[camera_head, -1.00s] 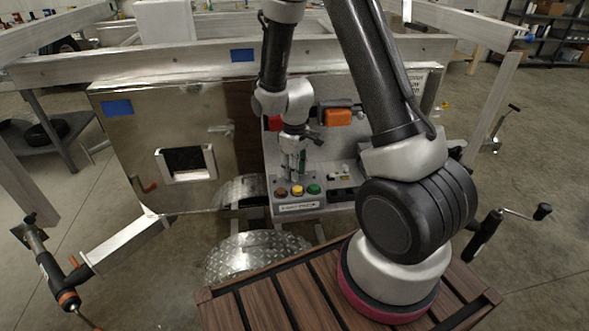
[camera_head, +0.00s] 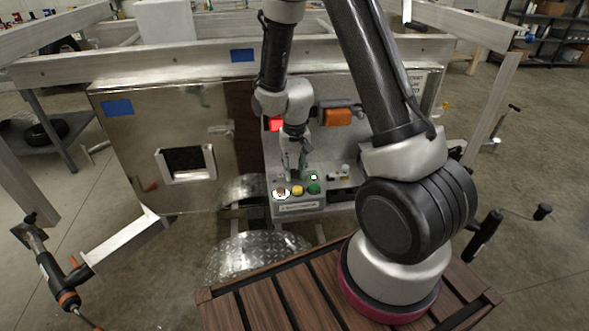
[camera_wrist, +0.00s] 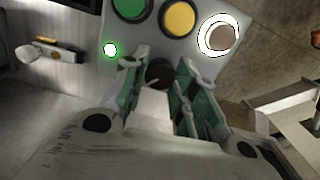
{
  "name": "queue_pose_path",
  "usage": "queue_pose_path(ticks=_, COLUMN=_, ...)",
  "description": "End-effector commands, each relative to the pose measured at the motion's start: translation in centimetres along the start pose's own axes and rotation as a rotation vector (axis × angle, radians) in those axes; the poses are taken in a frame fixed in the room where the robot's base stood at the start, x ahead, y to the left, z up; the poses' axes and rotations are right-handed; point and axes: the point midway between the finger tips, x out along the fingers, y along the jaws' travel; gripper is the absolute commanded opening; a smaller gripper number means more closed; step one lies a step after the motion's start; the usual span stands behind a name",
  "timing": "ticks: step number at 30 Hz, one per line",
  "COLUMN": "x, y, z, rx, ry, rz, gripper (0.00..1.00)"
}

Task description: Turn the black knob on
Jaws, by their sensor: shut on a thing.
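The black knob (camera_wrist: 159,72) sits on the grey control panel, between the two green-padded fingers of my gripper (camera_wrist: 160,88) in the wrist view. The fingers are shut on it, one at each side. In the head view my gripper (camera_head: 294,172) reaches down to the control box (camera_head: 300,208) and hides the knob. Green (camera_wrist: 131,5), yellow (camera_wrist: 178,17) and brown (camera_wrist: 222,38) buttons lie beyond the knob in the wrist view. The brown button has a glowing white ring. A small indicator (camera_wrist: 110,50) glows green.
A red lamp (camera_head: 274,125) glows behind my gripper, and an orange block (camera_head: 338,117) sits to its right. Aluminium trailer rails (camera_head: 180,66) cross above the box. A diamond-plate fender (camera_head: 250,257) lies in front.

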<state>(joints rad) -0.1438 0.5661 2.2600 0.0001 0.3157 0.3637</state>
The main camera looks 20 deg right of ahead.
Motion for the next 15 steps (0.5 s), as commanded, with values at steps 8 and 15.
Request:
queue_pose_path(ticks=8, x=-0.04, y=-0.02, z=-0.07, rx=0.060, ry=0.002, rz=-0.001, gripper=0.04)
queue_pose_path(ticks=15, x=-0.04, y=-0.02, z=-0.07, rx=0.067, ry=0.002, rz=-0.001, gripper=0.04)
